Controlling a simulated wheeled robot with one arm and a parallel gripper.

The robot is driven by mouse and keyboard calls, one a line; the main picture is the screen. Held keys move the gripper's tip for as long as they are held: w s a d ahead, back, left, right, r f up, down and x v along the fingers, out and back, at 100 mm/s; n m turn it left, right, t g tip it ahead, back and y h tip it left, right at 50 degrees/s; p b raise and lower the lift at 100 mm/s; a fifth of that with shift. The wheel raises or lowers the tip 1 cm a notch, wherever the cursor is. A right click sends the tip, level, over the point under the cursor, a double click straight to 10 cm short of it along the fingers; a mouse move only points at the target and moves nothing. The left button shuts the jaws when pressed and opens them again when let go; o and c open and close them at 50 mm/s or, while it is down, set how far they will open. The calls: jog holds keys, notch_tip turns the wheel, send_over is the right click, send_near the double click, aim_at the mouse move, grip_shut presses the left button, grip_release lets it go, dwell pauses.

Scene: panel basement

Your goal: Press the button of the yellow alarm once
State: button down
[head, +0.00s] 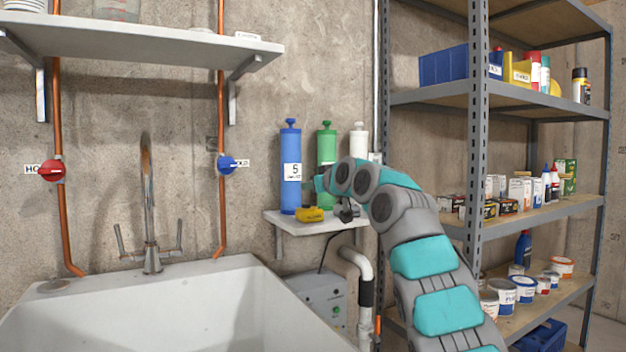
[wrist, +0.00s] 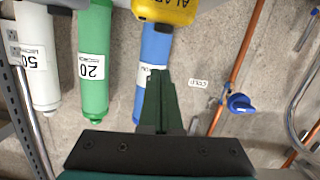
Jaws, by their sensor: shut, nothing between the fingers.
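The yellow alarm (head: 310,214) sits on the small wall shelf (head: 318,226), in front of the blue cylinder. In the wrist view, which is upside down, part of the alarm (wrist: 165,9) shows at the top edge with black lettering, cut off by the frame. I cannot clearly make out its button. In the head view my gripper (head: 345,210) is small and partly hidden by my arm, just right of the alarm.
A blue cylinder (head: 290,170), a green one (head: 326,146) and a white one (head: 359,138) stand behind on the shelf. A grey box (head: 322,298) is below. The sink (head: 190,290) is left; a loaded metal rack (head: 540,215) is right.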

aim_at(308, 207)
jog(key=shift+w+f+b, duration=0.2)
jog(key=shift+f+b, duration=0.15)
jog(key=shift+f, duration=1.4)
jog(key=shift+f+b, duration=1)
jog(key=shift+b, duration=0.15)
jog(key=shift+f, duration=0.15)
jog(key=r, duration=0.1)
jog(key=r+p, duration=0.1)
jog(key=r, duration=0.1)
jog(key=r+p, duration=0.1)
jog(key=r, duration=0.1)
jog(key=shift+s+r, duration=0.1)
jog(key=shift+s, duration=0.2)
jog(key=b+v, duration=0.6)
jog(key=v, duration=0.4)
